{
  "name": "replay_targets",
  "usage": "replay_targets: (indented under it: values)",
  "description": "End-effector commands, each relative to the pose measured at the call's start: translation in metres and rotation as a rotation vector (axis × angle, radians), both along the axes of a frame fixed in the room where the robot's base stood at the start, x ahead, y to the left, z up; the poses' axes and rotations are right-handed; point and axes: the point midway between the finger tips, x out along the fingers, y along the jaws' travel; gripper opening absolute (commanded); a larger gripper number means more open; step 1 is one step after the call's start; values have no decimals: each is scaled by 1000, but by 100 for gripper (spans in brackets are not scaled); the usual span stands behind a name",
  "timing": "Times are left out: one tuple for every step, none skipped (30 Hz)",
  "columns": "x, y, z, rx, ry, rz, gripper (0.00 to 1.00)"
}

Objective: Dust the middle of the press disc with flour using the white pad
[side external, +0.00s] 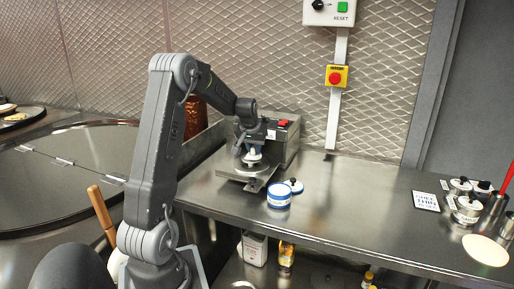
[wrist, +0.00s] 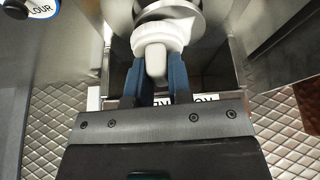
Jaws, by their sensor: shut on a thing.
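My gripper (wrist: 160,75) is shut on the white pad (wrist: 158,40), with its blue fingers on either side of the pad's handle in the wrist view. In the side view the white pad (side external: 252,157) is at or just above the middle of the press disc (side external: 248,170); I cannot tell whether they touch. The wrist view shows part of the disc (wrist: 200,10) behind the pad, which hides its middle.
The press body (side external: 283,140) with a red switch stands behind the disc. A sign card (side external: 425,201) and several small canisters (side external: 467,209) stand at the right. The counter (side external: 350,200) between is clear.

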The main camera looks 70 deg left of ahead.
Motion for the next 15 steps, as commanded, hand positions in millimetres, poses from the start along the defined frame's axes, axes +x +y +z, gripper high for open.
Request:
replay_targets:
  values:
    - [-5, 4, -1, -1, 0, 4, 0]
    - [-7, 6, -1, -2, 1, 4, 0]
    - [-9, 9, -1, -1, 0, 4, 0]
    - [-11, 10, -1, -1, 0, 4, 0]
    - [-13, 12, -1, -1, 0, 3, 0]
    - [-16, 15, -1, -1, 0, 3, 0]
    - [-18, 17, -1, -1, 0, 4, 0]
    - [-19, 19, -1, -1, 0, 3, 0]
    - [-22, 21, -1, -1, 0, 3, 0]
    - [-24, 23, -1, -2, 1, 4, 0]
    - [-26, 25, -1, -2, 1, 4, 0]
    - [-28, 28, -1, -2, 1, 3, 0]
    - [-30, 30, -1, -2, 1, 3, 0]
    - [-32, 32, -1, -2, 1, 3, 0]
    - [-35, 34, -1, -2, 1, 3, 0]
